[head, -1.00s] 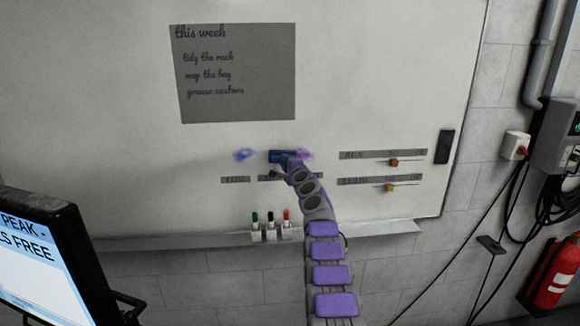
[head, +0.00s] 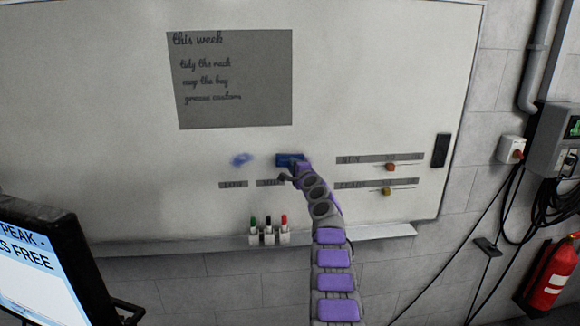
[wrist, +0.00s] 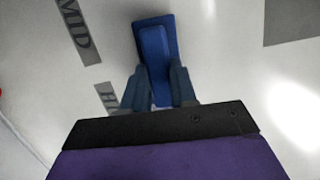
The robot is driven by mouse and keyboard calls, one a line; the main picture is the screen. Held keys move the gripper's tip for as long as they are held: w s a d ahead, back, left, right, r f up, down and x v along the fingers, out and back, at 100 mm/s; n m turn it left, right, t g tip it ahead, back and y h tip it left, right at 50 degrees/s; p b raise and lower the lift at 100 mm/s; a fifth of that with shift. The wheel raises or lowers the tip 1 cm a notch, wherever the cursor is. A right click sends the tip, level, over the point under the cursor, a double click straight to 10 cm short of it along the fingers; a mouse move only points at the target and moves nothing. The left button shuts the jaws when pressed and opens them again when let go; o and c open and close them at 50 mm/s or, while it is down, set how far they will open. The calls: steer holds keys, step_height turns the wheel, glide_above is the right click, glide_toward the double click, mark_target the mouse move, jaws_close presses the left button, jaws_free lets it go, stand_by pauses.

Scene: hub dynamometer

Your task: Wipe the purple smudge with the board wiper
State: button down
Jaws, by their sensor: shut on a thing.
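My gripper (head: 295,170) is shut on the blue board wiper (head: 288,159) in the head view. The wiper lies at the whiteboard (head: 380,90), right of the blue smudge (head: 242,160). In the wrist view the wiper (wrist: 155,45) sits between my two fingers (wrist: 158,90), with white board around it. No purple smudge shows in either view now; the wiper and my gripper cover part of the board where it could be. Whether the wiper presses on the board is hard to tell.
A grey note panel (head: 235,80) is above. Grey label strips and two sliders (head: 389,167) are to the right. Green, black and red markers (head: 269,230) stand on the tray (head: 180,245) below. A monitor (head: 40,260) stands at the lower left. A black block (head: 440,150) is on the board's right edge.

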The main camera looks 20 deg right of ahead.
steer(key=d+p, duration=0.1)
steer(key=p, duration=0.2)
steer(key=d+p, duration=0.2)
steer(key=p, duration=0.1)
steer(key=shift+s+r, duration=0.15)
steer(key=shift+s, duration=0.25)
steer(key=d+p, duration=0.1)
steer(key=p, duration=0.1)
steer(key=s+d+p, duration=0.1)
steer(key=d+p, duration=0.1)
steer(key=p, duration=0.1)
steer(key=shift+d+p, duration=0.25)
steer(key=shift+p, duration=0.1)
steer(key=b, duration=0.1)
steer(key=a+b, duration=0.1)
steer(key=b, duration=0.1)
steer(key=a+b, duration=0.1)
steer(key=b, duration=0.1)
steer(key=shift+w+f, duration=0.25)
steer(key=shift+f, duration=0.05)
